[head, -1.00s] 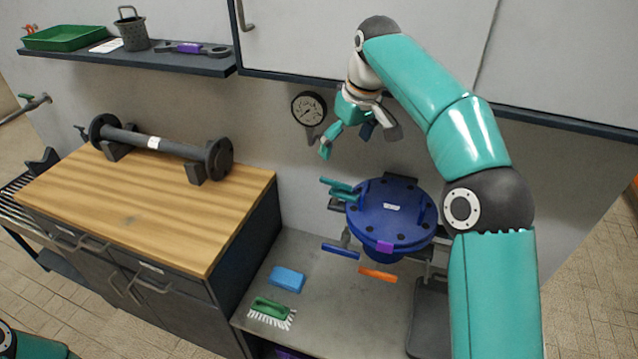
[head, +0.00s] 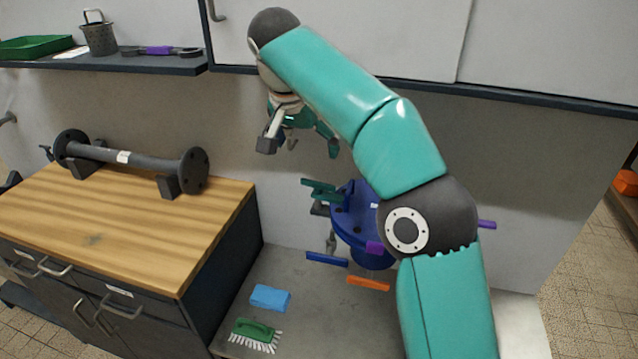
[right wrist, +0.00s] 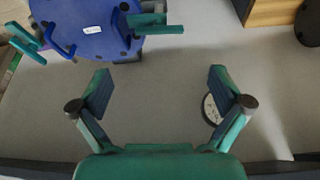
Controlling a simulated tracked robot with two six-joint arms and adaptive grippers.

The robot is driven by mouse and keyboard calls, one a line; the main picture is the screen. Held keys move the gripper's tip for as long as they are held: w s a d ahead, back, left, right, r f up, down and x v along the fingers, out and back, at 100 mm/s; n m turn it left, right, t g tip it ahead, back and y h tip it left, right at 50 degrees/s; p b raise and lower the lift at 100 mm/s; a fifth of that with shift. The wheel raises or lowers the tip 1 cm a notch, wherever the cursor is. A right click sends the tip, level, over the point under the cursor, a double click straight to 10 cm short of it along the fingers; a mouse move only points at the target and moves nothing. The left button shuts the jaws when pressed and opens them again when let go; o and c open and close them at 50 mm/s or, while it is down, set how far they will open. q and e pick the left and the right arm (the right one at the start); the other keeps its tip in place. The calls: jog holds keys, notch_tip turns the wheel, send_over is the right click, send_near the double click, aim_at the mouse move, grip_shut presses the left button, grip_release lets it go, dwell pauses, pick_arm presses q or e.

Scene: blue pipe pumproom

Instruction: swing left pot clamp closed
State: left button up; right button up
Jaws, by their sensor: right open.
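The pot (head: 350,222) with its dark blue round lid stands on the grey counter, partly hidden by my right arm. The left pot clamp (head: 318,190) is teal and sits at the lid's left rim, its bar sticking outward. In the right wrist view the pot lid (right wrist: 85,25) is at the upper left and this clamp (right wrist: 155,22) points right from its rim. Another teal clamp (right wrist: 25,40) shows on the lid's other side. My right gripper (head: 300,142) is open and empty, above and apart from the clamp; its spread fingers show in the wrist view (right wrist: 160,85). My left gripper is out of view.
A blue bar (head: 327,258) and an orange bar (head: 368,283) stick out low at the pot. A blue sponge (head: 270,297) and green brush (head: 256,333) lie on the counter. A flanged pipe (head: 135,160) rests on the wooden bench. A gauge (right wrist: 209,109) is partly behind one finger.

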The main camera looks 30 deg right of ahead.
aim_at(317, 183)
jog(key=b+x, duration=0.2)
jog(key=x, duration=1)
jog(key=shift+s, duration=0.1)
jog(key=c, duration=0.9)
jog(key=shift+n+y, duration=0.3)
jog(key=shift+n, duration=0.4)
jog(key=o, duration=0.9)
